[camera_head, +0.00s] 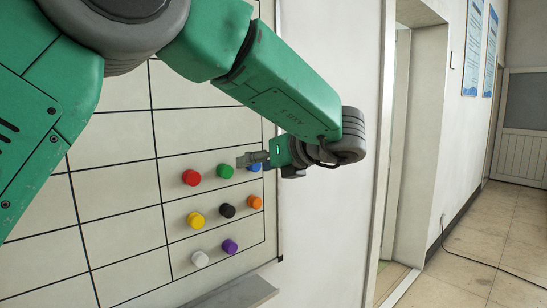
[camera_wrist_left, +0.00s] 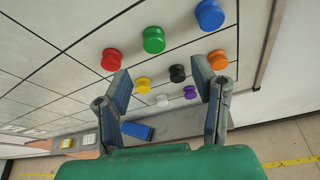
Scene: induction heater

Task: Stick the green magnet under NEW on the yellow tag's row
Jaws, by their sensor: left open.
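The green magnet (camera_head: 225,170) is on the whiteboard (camera_head: 120,190) in the top row of round magnets, between the red magnet (camera_head: 191,177) and the blue magnet (camera_head: 254,167). In the left wrist view the green magnet (camera_wrist_left: 154,40) lies beyond the fingertips, with clear space around it. My left gripper (camera_head: 243,161) is open and empty, in front of the board near the green and blue magnets; it also shows in the left wrist view (camera_wrist_left: 161,70). The heading NEW and the yellow tag cannot be made out. My right gripper is not in view.
Yellow (camera_head: 196,219), black (camera_head: 227,211), orange (camera_head: 254,202), white (camera_head: 200,259) and purple (camera_head: 230,247) magnets sit in cells below. A grey ledge (camera_head: 235,295) runs under the board, with a blue block (camera_wrist_left: 137,130) on it. A doorway opens right; my left arm covers the board's upper part.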

